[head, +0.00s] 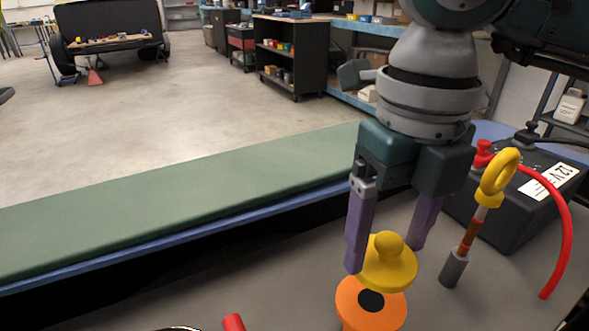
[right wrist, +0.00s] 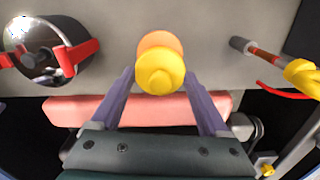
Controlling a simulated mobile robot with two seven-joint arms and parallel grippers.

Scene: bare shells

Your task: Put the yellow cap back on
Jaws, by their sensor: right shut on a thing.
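The yellow cap (head: 388,262), a round disc with a knob on top, is held between the purple fingers of my right gripper (head: 385,245). The orange filler neck (head: 371,307) stands just below it, and its dark round opening (head: 370,299) shows in front of the cap. The cap is not seated over that opening; the exact gap is hard to tell. In the right wrist view the yellow cap (right wrist: 160,72) overlaps the orange neck (right wrist: 161,40), between my right fingertips (right wrist: 160,80). My left gripper is not in view.
A dipstick with a yellow ring handle (head: 498,178) stands right of the gripper. Behind it are a black 12V battery (head: 520,205) and a red cable (head: 566,225). A round metal-topped part with red clamps (right wrist: 55,52) is left in the wrist view. A green ledge (head: 190,195) runs behind.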

